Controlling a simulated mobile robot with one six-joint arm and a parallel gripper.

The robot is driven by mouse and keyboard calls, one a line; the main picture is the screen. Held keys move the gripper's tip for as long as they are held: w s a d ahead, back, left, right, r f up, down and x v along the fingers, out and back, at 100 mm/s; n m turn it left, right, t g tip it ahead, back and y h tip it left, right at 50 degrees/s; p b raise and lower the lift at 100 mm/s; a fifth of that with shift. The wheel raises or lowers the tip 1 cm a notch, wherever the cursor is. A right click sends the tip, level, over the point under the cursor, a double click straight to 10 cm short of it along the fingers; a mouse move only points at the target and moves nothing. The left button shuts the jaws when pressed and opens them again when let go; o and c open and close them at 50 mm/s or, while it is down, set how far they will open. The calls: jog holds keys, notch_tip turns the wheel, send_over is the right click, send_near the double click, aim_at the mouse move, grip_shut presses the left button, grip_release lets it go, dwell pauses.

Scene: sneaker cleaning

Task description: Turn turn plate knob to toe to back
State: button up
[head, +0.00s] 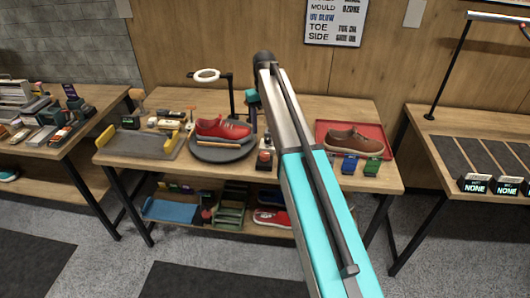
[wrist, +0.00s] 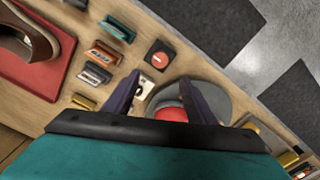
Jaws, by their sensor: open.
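The turn plate (head: 222,154) is a dark grey disc on the middle table, with a red sneaker (head: 222,130) on it. The wrist view shows part of the plate (wrist: 221,94) and the red sneaker (wrist: 170,113) behind my fingers. The knob appears to be the dark block with an orange-red round top and a white mark (wrist: 159,56), just beyond my fingertips; it also shows right of the plate in the head view (head: 264,157). My gripper (wrist: 159,77) is open and empty above the table. In the head view my arm partly hides it.
A red tray (head: 372,128) with a brown shoe (head: 353,138) lies right of the knob. A grey tray (head: 140,145) lies at left.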

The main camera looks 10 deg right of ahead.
aim_at(264, 154)
jog(key=shift+f, duration=0.1)
jog(key=shift+f+b, duration=3.95)
jog(key=shift+f, duration=2.85)
jog(key=c, duration=1)
jog(key=shift+c, duration=0.2)
